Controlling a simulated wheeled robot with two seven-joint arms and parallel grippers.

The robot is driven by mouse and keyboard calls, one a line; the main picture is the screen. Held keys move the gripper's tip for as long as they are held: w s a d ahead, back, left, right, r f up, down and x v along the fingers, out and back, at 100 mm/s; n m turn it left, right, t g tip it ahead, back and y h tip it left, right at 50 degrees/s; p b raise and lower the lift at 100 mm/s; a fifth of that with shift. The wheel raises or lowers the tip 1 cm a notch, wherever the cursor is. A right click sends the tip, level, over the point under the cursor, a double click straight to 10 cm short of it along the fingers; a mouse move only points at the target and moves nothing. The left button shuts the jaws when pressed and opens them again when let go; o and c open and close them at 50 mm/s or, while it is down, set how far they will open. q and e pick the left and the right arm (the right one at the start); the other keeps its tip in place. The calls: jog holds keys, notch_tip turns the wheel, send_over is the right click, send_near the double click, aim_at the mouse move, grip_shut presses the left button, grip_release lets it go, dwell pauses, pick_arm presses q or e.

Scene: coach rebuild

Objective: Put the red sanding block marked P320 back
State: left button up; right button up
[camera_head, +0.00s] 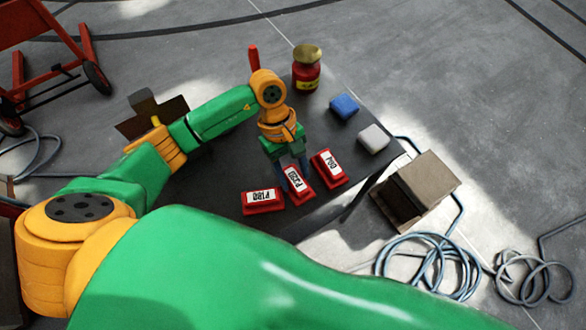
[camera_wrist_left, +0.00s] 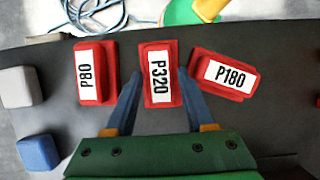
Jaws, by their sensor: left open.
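The red sanding block marked P320 (camera_head: 299,187) lies on the dark table, between the P180 block (camera_head: 262,201) and the P80 block (camera_head: 328,167). In the left wrist view the P320 block (camera_wrist_left: 159,73) sits in the middle, label up. My left gripper (camera_head: 293,166) is over it, open. In the left wrist view its blue fingers (camera_wrist_left: 158,85) lie one on each side of the P320 block's near part; I cannot tell whether they touch it. My right gripper is not in view.
The P80 block (camera_wrist_left: 95,72) and the P180 block (camera_wrist_left: 225,74) flank the fingers closely. A blue block (camera_head: 344,105), a grey block (camera_head: 373,139) and a red jar with a gold lid (camera_head: 307,70) stand farther back.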

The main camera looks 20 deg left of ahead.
pick_arm(q)
jog(key=shift+r, duration=0.25)
jog(key=b+v, duration=0.2)
jog(key=v, duration=0.9)
jog(key=shift+r, duration=0.35)
jog(key=shift+w+a, duration=0.1)
jog(key=shift+a, duration=0.05)
